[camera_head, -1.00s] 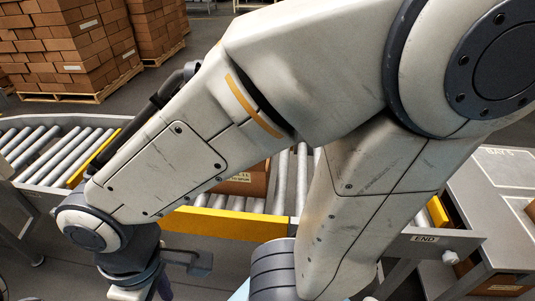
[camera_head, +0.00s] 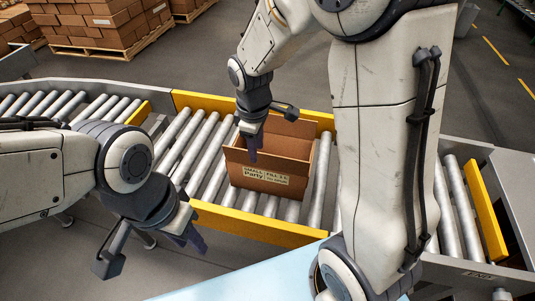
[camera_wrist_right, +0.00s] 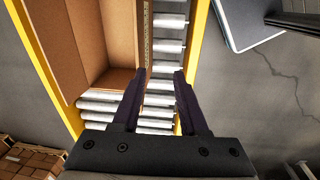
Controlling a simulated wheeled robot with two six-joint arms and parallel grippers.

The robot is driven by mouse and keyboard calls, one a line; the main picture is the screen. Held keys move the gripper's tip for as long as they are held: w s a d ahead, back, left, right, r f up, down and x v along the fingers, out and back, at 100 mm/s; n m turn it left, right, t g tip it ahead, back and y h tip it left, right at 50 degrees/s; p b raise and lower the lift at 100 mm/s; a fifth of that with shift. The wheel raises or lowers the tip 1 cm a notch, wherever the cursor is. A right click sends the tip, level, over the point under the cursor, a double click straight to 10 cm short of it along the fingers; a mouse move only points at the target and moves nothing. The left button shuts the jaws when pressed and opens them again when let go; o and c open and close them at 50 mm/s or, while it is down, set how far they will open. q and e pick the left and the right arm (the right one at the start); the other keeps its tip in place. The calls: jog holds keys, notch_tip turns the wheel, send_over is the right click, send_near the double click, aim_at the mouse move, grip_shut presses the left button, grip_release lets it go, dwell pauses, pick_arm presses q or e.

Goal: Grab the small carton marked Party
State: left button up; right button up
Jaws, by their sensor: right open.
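The open brown carton (camera_head: 240,172) stands upright on the rollers, its label (camera_head: 265,176) reading "SMALL FILL" and "Party". My right gripper (camera_head: 252,157) is open above the carton's label-side wall in the head view. In the right wrist view its fingers (camera_wrist_right: 158,74) point along the carton (camera_wrist_right: 110,40), the label-side wall between their lines, nearer the left finger. Contact cannot be told. My left gripper (camera_head: 190,242) is in front of the conveyor, away from the carton; its jaw opening is unclear.
The roller conveyor (camera_head: 200,150) has yellow side rails (camera_head: 240,224) close to the carton. Bare rollers lie left and right of it. A pale blue surface (camera_head: 245,277) is in front. Pallets of stacked boxes (camera_head: 95,25) stand far back.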

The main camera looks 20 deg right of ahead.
aim_at(265, 168)
jog(key=w+d+f, duration=0.2)
jog(key=d, duration=0.1)
jog(key=shift+w, duration=0.25)
notch_tip(265, 168, down, 4)
jog(key=shift+w+d+r+n, duration=0.15)
jog(key=shift+n, duration=0.15)
jog(key=shift+w+f, duration=0.2)
jog(key=shift+f, duration=1.35)
jog(key=shift+w+f, duration=0.2)
jog(key=shift+f, duration=1.35)
grip_shut()
jog(key=shift+r, duration=0.1)
